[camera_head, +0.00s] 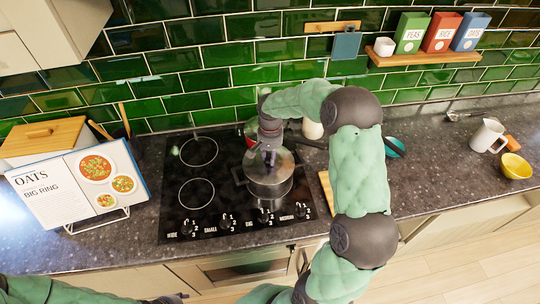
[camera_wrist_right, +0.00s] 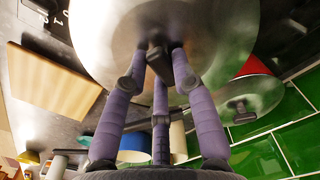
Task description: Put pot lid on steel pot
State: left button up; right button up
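The steel pot (camera_head: 270,190) stands on the front right of the black hob, its handles out to the sides. The round metal pot lid (camera_head: 283,161) is over the pot's mouth; I cannot tell whether it rests fully on the rim. My right gripper (camera_head: 269,153) points down at the lid from above. In the right wrist view the lid (camera_wrist_right: 100,25) fills the top, and the fingers of my right gripper (camera_wrist_right: 160,62) close around its dark knob. My left arm shows at the bottom left of the head view; its gripper's fingers are not clearly visible.
A red pot (camera_head: 250,134) with its own lid (camera_wrist_right: 245,108) stands behind. A wooden board (camera_head: 326,190) lies right of the hob. A cookbook (camera_head: 82,185) stands at the left. A white jug (camera_head: 487,136) and yellow bowl (camera_head: 515,166) are far right. The left burners are clear.

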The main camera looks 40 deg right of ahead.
jog(key=o, duration=0.5)
notch_tip(320, 180, up, 12)
dwell(0.5)
jog(key=shift+r, duration=0.1)
dwell(0.6)
